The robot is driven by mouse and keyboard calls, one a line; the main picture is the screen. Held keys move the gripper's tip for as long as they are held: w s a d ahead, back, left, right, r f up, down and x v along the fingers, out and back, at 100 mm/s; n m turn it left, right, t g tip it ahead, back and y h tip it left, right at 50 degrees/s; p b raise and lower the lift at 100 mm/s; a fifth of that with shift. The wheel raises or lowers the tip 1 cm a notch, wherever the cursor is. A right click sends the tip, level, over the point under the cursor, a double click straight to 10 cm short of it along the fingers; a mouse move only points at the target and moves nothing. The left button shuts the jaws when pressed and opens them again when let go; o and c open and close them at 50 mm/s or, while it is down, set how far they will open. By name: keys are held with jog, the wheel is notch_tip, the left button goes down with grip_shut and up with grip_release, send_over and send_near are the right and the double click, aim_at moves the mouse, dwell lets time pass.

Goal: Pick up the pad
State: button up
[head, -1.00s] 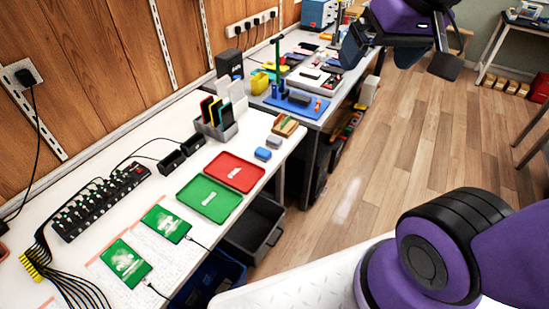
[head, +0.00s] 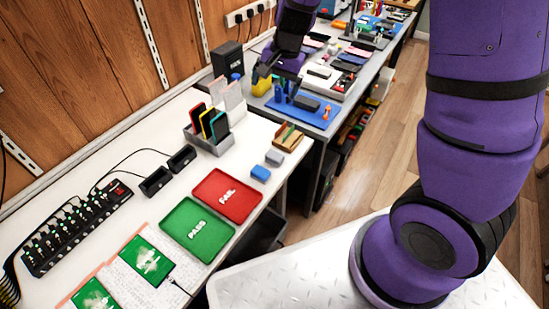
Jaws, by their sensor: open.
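Two small pad-like blocks lie near the right edge of the white bench: a blue block (head: 260,173) and a grey block (head: 274,159) just behind it. I cannot tell which one is the pad. My gripper (head: 274,83) is open, with its dark fingers pointing down, above the far bench near the blue mat (head: 318,118). It is well behind both blocks and apart from them. Nothing shows between the fingers, though their tips blend with dark items behind.
A green PASS tray (head: 184,245) and red FAIL tray (head: 243,206) lie in front of the blocks. A cardboard box (head: 287,137) and a grey phone rack (head: 213,141) stand nearby. Phones and a charging strip (head: 75,230) fill the left. My arm crosses the right side.

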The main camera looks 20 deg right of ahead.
jog(key=w+f+m+h, duration=0.1)
jog(key=w+f+m, duration=0.15)
jog(key=f, duration=1.05)
jog(key=g+h, duration=0.1)
send_over(274, 155)
jog(key=shift+m, duration=0.45)
jog(key=f, duration=1.2)
jog(key=shift+w+a+f, duration=0.15)
jog(key=shift+w, duration=0.15)
jog(key=shift+s+d+f, duration=0.15)
jog(key=shift+f, duration=1.35)
jog(key=shift+s+d+f, duration=0.1)
jog(key=shift+f, duration=1.35)
jog(key=c, duration=1)
jog(key=shift+r, duration=0.2)
